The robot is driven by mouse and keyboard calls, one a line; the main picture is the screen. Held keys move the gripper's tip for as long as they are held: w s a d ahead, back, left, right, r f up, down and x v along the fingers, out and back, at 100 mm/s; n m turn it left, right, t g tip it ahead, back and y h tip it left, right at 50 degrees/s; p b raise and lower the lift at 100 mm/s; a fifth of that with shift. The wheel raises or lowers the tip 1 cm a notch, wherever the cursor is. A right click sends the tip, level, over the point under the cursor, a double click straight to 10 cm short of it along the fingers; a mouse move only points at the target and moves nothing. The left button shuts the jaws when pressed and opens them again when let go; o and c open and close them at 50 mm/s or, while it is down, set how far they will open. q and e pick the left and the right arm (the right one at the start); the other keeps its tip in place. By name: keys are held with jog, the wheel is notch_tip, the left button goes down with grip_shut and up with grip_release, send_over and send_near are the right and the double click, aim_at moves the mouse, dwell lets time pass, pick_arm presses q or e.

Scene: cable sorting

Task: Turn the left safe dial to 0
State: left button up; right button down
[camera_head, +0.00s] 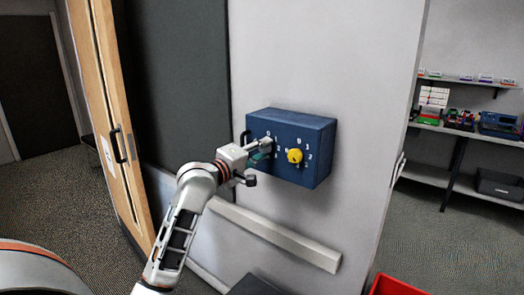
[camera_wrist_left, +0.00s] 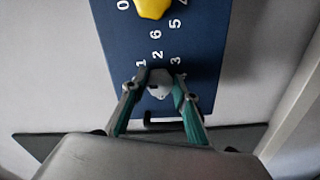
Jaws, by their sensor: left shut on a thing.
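The blue safe box (camera_head: 318,158) is fixed to the light wall panel, with white numbers on its front. Its yellow right dial (camera_head: 294,156) is uncovered, and part of it shows at the top of the left wrist view (camera_wrist_left: 152,7). The left dial (camera_wrist_left: 160,82) is pale grey-white and sits between the fingers of my left gripper (camera_wrist_left: 158,90). The fingers are shut on it from both sides. In the head view my left gripper (camera_head: 264,149) largely hides this dial. Its exact pointing is hard to tell. My right gripper is not in view.
A door with a dark handle (camera_head: 118,146) stands left of the wall panel. A pale horizontal rail (camera_head: 285,240) runs below the box. A red bin (camera_head: 395,287) shows at the bottom. Shelves with assorted items (camera_head: 465,125) stand at the right.

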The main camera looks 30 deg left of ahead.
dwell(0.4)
pick_arm(q)
jog(key=o, duration=1.1)
jog(key=s, duration=1.2)
jog(key=shift+a, duration=0.45)
